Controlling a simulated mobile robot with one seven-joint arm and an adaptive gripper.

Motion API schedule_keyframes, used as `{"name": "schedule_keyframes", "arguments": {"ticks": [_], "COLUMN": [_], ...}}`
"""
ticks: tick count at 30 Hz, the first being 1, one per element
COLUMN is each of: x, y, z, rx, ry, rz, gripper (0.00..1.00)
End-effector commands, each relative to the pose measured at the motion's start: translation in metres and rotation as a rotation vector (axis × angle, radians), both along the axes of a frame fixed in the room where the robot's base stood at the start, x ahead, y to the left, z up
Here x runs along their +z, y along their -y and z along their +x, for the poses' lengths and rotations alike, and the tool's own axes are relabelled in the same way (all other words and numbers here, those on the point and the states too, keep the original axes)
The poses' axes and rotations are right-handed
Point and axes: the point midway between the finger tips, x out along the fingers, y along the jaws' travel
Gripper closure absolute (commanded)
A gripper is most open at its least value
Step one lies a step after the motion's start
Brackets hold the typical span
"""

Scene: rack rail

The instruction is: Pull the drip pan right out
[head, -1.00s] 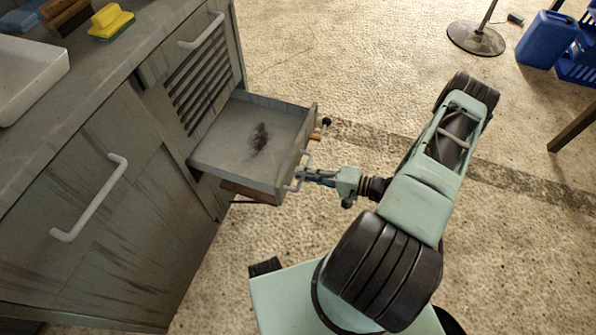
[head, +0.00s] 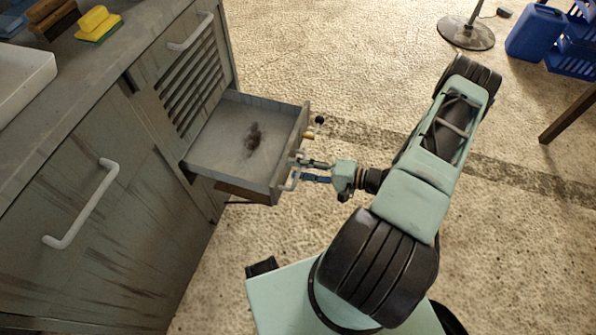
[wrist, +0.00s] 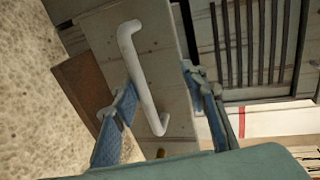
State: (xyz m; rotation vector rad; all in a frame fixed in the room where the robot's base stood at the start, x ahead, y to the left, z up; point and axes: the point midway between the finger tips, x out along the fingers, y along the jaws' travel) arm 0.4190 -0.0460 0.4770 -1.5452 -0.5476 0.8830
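The drip pan (head: 222,158) is a grey, shallow tray, partly out of the cabinet, with a dark stain on its floor. Its front carries a pale bar handle (wrist: 143,80), which also shows in the head view (head: 290,182). My gripper (head: 298,170) is at the pan front. In the wrist view its two blue-padded fingers (wrist: 158,78) stand apart, one on each side of the handle, with gaps visible. The back of the pan is hidden inside the cabinet.
The grey cabinet (head: 125,215) has a door handle (head: 82,205) and a slatted panel (head: 188,85) above the pan. A brown board (head: 245,191) shows beneath the pan. A black ball knob (head: 319,120) sticks out beside the front. Floor right of the pan is open.

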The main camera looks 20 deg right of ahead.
Motion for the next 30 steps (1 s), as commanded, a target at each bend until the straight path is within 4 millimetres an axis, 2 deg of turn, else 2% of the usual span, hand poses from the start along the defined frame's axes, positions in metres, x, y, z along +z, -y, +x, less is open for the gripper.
{"name": "schedule_keyframes", "arguments": {"ticks": [1,2,7,10,11,14,15,30], "x": [0.020,0.026,0.056,0.069,0.072,0.078,0.079,0.078], "y": [-0.001,-0.001,-0.002,-0.003,-0.003,-0.003,-0.003,-0.002], "z": [0.003,0.003,0.003,0.003,0.003,0.002,0.002,0.002], "rx": [0.000,0.000,0.002,0.004,0.004,0.004,0.004,0.002], "ry": [0.019,0.020,0.023,0.022,0.022,0.020,0.019,0.014], "rz": [0.016,0.017,0.020,0.022,0.022,0.020,0.019,0.014], "gripper": [0.74,0.70,0.36,0.25,0.29,0.71,0.74,0.74]}}
